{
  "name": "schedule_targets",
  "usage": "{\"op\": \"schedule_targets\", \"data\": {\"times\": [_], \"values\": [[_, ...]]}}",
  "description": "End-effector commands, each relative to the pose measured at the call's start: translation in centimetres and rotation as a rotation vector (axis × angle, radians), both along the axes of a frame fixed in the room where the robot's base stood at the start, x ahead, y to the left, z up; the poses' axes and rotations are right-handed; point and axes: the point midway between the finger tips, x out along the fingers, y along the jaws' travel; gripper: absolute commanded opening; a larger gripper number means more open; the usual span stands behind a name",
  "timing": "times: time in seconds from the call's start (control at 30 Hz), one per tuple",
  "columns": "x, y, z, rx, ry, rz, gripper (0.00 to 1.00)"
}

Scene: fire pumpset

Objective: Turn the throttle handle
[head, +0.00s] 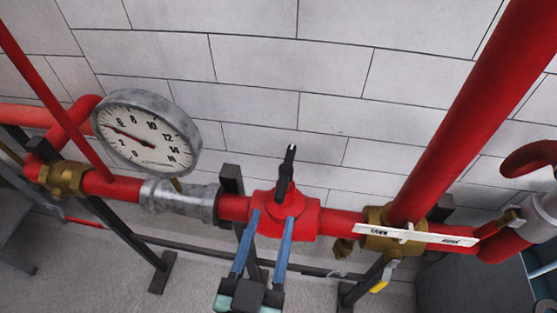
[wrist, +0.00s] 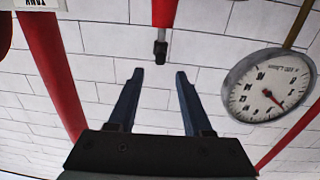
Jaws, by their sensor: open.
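The throttle handle (head: 287,172) is a slim black lever with a pale tip. It stands up from a red valve body (head: 300,222) on the red pipe in the head view. In the wrist view a dark end piece (wrist: 160,48) below a red part lines up with the gap between my fingers and appears to be the same handle. My gripper (head: 272,216) has two blue fingers, apart and empty, in front of the valve body. In the wrist view my gripper (wrist: 160,73) shows nothing between its fingertips. I cannot tell whether a finger touches the valve.
A round gauge (head: 147,133) stands left of the valve. A brass valve (head: 381,232) with a white label plate (head: 412,235) is to the right. A thick red pipe (head: 460,110) rises at the right. The block wall (head: 290,65) is behind.

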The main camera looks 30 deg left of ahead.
Motion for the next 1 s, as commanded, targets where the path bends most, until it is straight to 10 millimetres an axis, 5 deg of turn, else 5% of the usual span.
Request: {"op": "schedule_targets", "data": {"times": [0.6,1.0], "values": [[9.3,2.0,0.4,-0.001,-0.001,-0.002,0.5],[11.2,2.5,0.1,0.0,0.0,0.0,0.5]]}}
